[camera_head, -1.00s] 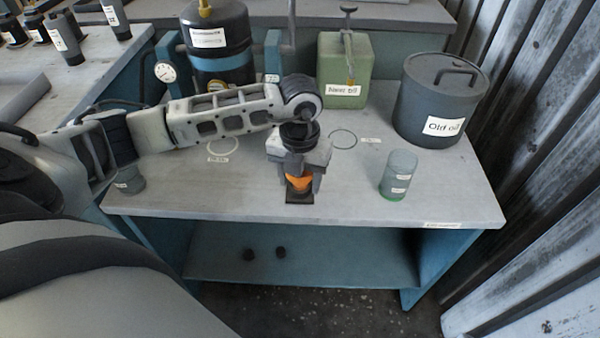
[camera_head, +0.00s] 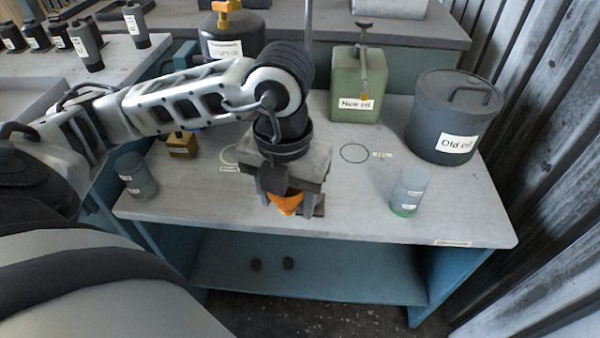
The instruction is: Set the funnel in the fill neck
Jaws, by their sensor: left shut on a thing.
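The orange funnel (camera_head: 286,203) is between the fingers of my left gripper (camera_head: 288,198), near the front edge of the workbench. The gripper points down and is shut on the funnel; its fingers hide much of it. A dark base (camera_head: 319,206) shows just right of the funnel. The dark blower housing (camera_head: 232,45) stands at the back, partly behind my left arm, with an orange fitting (camera_head: 229,12) on top. I cannot tell which part is the fill neck. My right gripper is not in view.

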